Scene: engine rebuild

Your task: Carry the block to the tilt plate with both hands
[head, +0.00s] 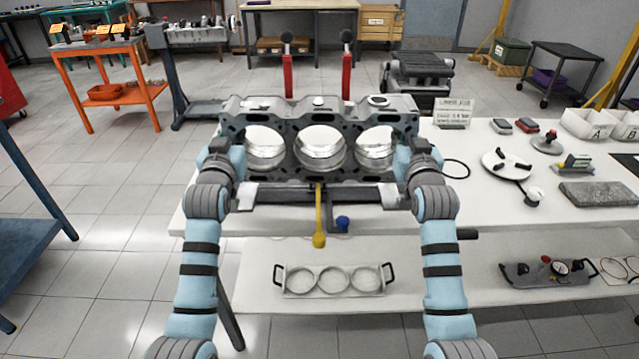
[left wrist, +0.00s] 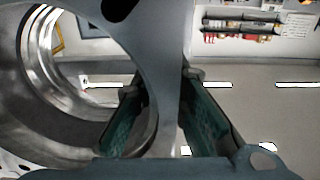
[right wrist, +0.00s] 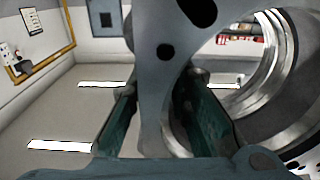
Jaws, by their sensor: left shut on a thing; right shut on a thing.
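The grey engine block (head: 318,172) is in the middle of the head view, its three bright bores facing me. My left gripper (head: 216,152) is at its left end and my right gripper (head: 416,152) at its right end. In the left wrist view the fingers (left wrist: 163,105) straddle the block's end wall (left wrist: 155,45) and are shut on it. The right wrist view shows the same grip, with fingers (right wrist: 155,105) either side of the wall (right wrist: 160,50). Below the block shows a dark plate-like fixture (head: 290,196), probably the tilt plate, with a yellow lever (head: 319,220). Whether block and fixture touch is hidden.
The white table (head: 470,220) carries a sign (head: 454,112), a round black-handled plate (head: 507,163), a grey slab (head: 598,194) and white bins (head: 590,123) on the right. Two red posts (head: 347,75) stand behind the block. A three-ring tray (head: 334,281) lies on the lower shelf.

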